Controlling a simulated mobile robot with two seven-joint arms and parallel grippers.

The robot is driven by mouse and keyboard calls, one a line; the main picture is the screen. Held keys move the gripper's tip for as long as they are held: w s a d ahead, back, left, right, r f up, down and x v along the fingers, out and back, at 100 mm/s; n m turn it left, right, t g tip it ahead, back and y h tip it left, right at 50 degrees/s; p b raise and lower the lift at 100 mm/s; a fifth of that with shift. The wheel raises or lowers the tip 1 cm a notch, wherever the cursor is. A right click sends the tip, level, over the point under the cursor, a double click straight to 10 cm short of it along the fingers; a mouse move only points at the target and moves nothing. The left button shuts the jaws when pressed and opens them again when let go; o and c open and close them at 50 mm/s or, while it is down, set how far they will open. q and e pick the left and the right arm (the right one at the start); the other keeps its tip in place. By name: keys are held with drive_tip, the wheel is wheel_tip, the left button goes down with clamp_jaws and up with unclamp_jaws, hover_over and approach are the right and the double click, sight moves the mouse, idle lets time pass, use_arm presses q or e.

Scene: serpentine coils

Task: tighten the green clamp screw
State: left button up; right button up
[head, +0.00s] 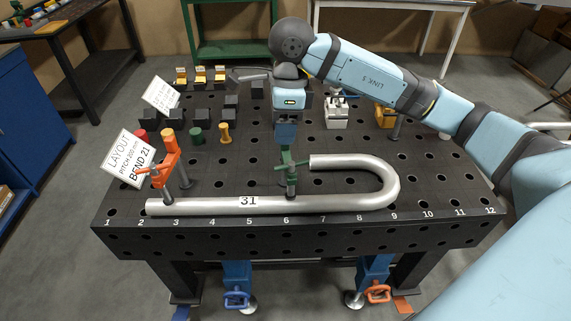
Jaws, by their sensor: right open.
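The green clamp (285,157) stands on the black perforated table near hole number 6. Its lower end with the green screw handle (293,167) is over the straight leg of a bent silver pipe (225,206). My right gripper (286,145) points down from above, right at the top of the green clamp. It is open; its fingers look close together from this side, and whether they touch the clamp I cannot tell. It hides the upper part of the clamp. My left gripper is not in view.
An orange clamp (168,158) stands over the pipe's left end, beside a white layout sign (129,160). The table's (450,190) right front is bare.

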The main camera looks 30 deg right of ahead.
sight(291, 163)
drive_tip(key=shift+t+h, duration=0.3)
drive_tip(key=shift+h, duration=0.5)
drive_tip(key=d+f, duration=0.1)
drive_tip(key=f, duration=0.3)
drive_tip(key=f+p, duration=0.1)
drive_tip(key=f, duration=0.3)
drive_tip(key=d+f, duration=0.1)
drive_tip(key=f, duration=0.3)
drive_tip(key=shift+w+d+f, duration=0.15)
drive_tip(key=shift+w+d, duration=0.15)
drive_tip(key=shift+w, duration=0.05)
